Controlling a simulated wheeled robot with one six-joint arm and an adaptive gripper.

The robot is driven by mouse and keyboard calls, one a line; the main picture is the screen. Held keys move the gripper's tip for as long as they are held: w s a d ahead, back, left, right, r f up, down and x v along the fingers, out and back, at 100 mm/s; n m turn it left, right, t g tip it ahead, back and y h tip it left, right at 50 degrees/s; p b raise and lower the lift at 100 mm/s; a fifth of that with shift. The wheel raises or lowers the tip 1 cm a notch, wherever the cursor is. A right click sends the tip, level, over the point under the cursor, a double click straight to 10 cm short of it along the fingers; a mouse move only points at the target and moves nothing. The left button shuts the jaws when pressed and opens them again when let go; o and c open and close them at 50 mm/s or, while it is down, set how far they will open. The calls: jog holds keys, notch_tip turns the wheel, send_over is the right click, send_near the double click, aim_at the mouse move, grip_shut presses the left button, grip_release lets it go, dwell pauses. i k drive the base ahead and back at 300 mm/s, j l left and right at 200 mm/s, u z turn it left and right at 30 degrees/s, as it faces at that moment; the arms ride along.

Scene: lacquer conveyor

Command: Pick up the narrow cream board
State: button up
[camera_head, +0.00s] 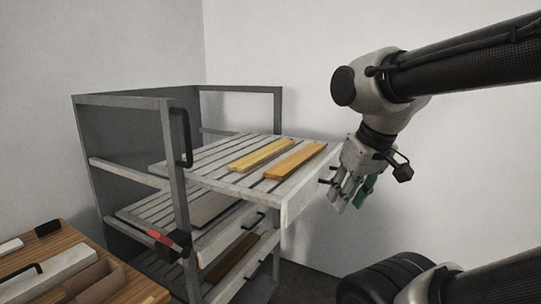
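Two narrow boards lie side by side on the pulled-out top slatted shelf (207,174). The left one (261,154) is a paler yellow-tan, the right one (295,160) a deeper orange-tan. Neither looks clearly cream, so I cannot tell for sure which board is the cream one. My gripper (349,207) hangs to the right of the shelf's front edge, apart from both boards. Its fingers point down and look parted, with nothing seen between them. A green part shows beside the fingers.
The grey metal rack (122,102) has lower shelves; a greyish board (212,207) lies on the middle one and a brown board (232,256) lower down. A black handle (186,137) sticks out from the front post. A wooden table (22,265) with a box stands front left.

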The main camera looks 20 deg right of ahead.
aim_at(248, 163)
jog(key=i+l, duration=0.75)
jog(key=l+u, duration=0.05)
